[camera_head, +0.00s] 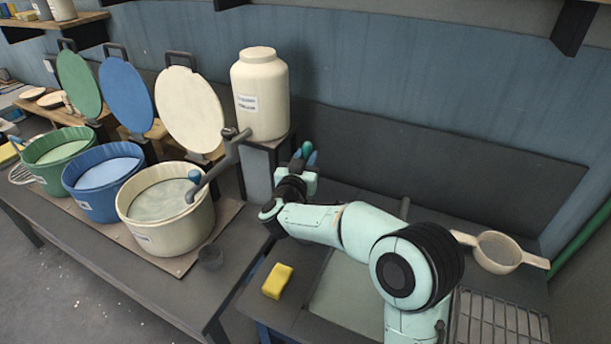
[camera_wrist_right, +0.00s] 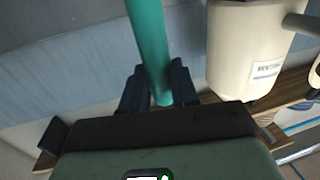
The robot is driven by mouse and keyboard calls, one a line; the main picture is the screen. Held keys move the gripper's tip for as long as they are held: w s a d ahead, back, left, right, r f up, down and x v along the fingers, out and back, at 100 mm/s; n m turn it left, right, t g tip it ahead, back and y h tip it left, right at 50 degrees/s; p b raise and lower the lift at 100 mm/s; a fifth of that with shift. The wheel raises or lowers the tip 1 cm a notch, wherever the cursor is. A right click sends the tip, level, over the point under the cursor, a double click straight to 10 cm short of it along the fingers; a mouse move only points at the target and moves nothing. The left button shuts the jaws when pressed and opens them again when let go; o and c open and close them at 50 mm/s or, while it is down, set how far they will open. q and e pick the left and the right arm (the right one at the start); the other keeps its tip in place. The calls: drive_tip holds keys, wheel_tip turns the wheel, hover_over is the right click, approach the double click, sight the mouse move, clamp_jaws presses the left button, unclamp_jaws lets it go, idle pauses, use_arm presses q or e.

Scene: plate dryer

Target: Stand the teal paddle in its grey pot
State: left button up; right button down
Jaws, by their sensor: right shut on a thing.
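The teal paddle shows as a teal rod (camera_wrist_right: 150,45) between the dark fingers of my right gripper (camera_wrist_right: 160,88) in the right wrist view. It runs up out of the top of that view. In the head view only a small teal bit (camera_head: 307,148) shows between the fingers of my right gripper (camera_head: 304,155), right of the large cream jar. The rest of the paddle is hidden. My left gripper is not in view.
Cream (camera_head: 150,236), blue (camera_head: 95,204) and green (camera_head: 48,176) tubs stand at left, with raised round lids behind. A yellow sponge (camera_head: 278,281) and cream strainer (camera_head: 498,252) lie at right.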

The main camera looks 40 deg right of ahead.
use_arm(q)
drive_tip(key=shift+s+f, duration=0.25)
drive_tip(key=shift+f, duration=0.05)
use_arm(e)
drive_tip(key=shift+f, duration=2.15)
drive_tip(key=shift+f+b, duration=0.25)
drive_tip(key=shift+b, duration=0.1)
drive_tip(key=c, duration=0.8)
unclamp_jaws()
drive_tip(key=shift+c, duration=0.2)
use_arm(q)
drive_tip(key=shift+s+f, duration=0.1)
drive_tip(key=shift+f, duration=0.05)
use_arm(e)
drive_tip(key=shift+r, duration=0.3)
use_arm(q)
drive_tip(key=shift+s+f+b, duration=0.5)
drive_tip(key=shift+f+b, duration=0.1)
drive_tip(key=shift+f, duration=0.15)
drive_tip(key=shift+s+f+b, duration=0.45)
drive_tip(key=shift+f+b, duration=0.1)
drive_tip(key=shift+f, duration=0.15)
use_arm(e)
drive_tip(key=v, duration=1.2)
